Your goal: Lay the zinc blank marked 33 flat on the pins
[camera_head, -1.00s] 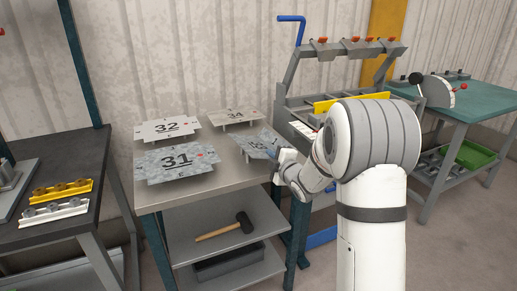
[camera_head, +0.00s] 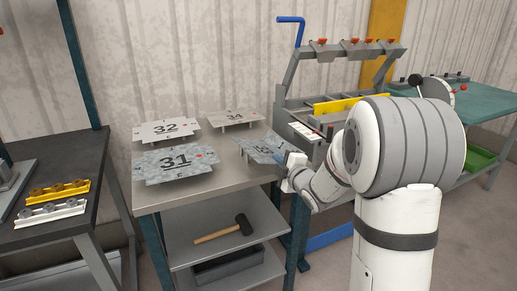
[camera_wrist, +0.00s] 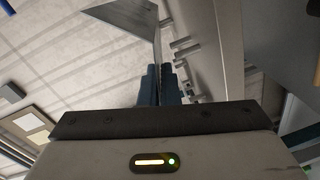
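A grey zinc blank (camera_head: 256,146) is tilted above the right side of the steel table in the head view; its number is too small and slanted to read surely. My gripper (camera_head: 284,163) is at its right edge. In the wrist view my gripper (camera_wrist: 158,88) is shut on the thin blank (camera_wrist: 130,14), which stands out beyond the fingers. Short grey rods (camera_wrist: 184,46) stick out near it there; I cannot tell if they are the pins. Blanks marked 31 (camera_head: 176,163), 32 (camera_head: 166,130) and 34 (camera_head: 235,118) rest raised on the table.
The steel table (camera_head: 225,178) has a lower shelf with a mallet (camera_head: 225,231). The bender frame (camera_head: 290,75) with red-tipped clamps and a yellow bar (camera_head: 336,105) stands behind right. A dark bench (camera_head: 90,225) is at left, a green-topped table (camera_head: 490,103) at far right.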

